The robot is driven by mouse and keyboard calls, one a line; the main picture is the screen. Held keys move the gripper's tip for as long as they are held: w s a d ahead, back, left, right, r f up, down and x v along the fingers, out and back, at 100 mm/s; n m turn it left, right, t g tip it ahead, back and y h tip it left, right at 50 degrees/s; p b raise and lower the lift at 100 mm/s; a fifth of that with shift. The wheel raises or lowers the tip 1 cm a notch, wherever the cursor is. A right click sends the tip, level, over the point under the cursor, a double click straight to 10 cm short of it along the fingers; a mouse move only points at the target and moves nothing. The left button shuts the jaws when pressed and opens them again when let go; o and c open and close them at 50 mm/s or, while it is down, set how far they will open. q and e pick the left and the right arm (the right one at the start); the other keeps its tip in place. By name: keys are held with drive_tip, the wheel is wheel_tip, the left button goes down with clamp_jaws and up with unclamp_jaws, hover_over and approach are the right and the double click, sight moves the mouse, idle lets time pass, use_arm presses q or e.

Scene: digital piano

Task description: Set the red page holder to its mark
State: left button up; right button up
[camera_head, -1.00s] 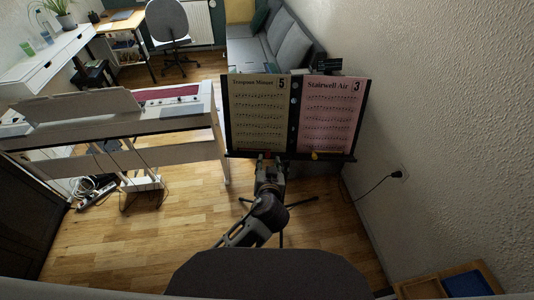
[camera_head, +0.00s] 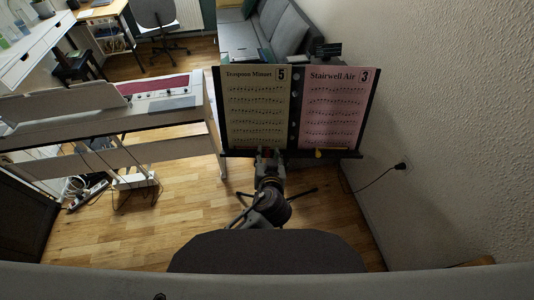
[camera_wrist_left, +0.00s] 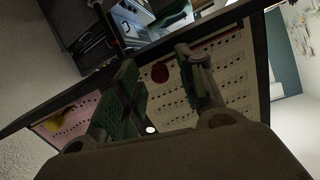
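The red page holder (camera_wrist_left: 160,72) is a small rounded red piece at the lower edge of the cream "Teaspoon Minuet" sheet (camera_head: 257,110). In the left wrist view it shows in the gap between the fingers of my left gripper (camera_wrist_left: 163,68), which are apart. In the head view my left gripper (camera_head: 268,153) is at the lower ledge of the dark music stand (camera_head: 227,153) and mostly covers the red holder. Contact between fingers and holder cannot be told. My right gripper is not in view.
The white digital piano (camera_head: 110,121) stands left of the stand. A textured wall (camera_head: 450,130) with a plugged cable (camera_head: 401,166) is close on the right. The stand's tripod legs spread over the wooden floor (camera_head: 140,220). A grey sofa (camera_head: 285,35) is behind.

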use_arm(q)
drive_tip(key=shift+s, duration=0.1)
clamp_jaws()
idle(0.3)
